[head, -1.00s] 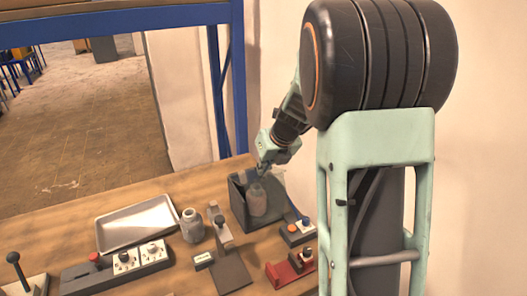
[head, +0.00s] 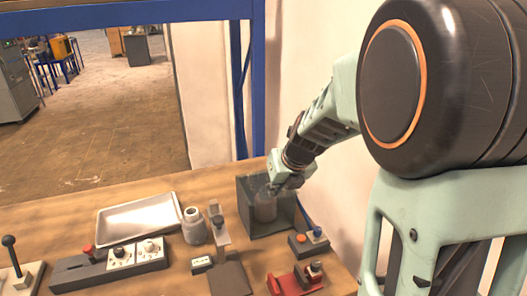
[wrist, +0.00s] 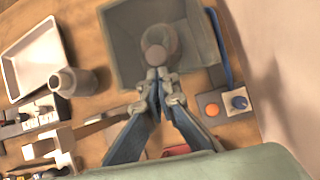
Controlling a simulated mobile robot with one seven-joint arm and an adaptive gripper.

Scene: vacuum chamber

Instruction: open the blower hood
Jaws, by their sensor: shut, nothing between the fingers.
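The blower hood seems to be the dark, partly see-through box (head: 284,226) at the table's back right. I cannot tell where a lid edge or handle is. My gripper (head: 279,188) is at the upper right part of the box, pointing down. In the wrist view my gripper (wrist: 157,78) has its fingers together and empty, overlapping the box's near edge. Contact with the box cannot be told.
A control block with orange and blue buttons (head: 308,242) stands right of the box. A red fixture (head: 296,281) is nearer. A wall is close on the right.

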